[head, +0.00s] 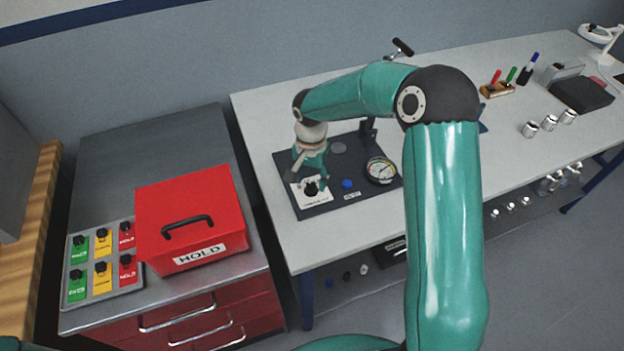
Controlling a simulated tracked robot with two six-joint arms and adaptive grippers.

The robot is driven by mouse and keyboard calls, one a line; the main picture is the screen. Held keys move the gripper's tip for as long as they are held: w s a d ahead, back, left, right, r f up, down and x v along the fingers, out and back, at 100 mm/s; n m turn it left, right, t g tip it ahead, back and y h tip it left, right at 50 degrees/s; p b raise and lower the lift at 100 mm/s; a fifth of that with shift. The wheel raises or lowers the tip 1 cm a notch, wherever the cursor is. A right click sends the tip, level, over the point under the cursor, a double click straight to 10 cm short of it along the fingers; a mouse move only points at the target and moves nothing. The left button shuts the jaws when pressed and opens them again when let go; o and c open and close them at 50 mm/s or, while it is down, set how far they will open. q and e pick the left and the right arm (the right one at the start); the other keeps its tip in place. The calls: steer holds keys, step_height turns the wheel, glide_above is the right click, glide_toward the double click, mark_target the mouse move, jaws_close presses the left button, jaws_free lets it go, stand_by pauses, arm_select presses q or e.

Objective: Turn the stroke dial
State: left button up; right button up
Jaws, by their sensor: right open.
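The stroke dial, which I take to be the black knob (311,190) on a white printed plate, sits at the near left of a dark panel (340,207) on the light worktable. My right gripper (310,182) points down over this knob, its fingers parted on either side of it. I cannot tell whether the fingers touch the knob. The gripper partly hides the plate and the upper part of the knob. My left gripper is not in view.
The panel also bears a blue button (347,184), a round gauge (382,170) and a dark upright post (368,128). A red HOLD box (190,205) and a plate of labelled switches (103,262) are on the cabinet at left. Pens (497,78) and metal cylinders (549,122) stand at right.

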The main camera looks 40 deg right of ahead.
steer(key=shift+f, duration=1)
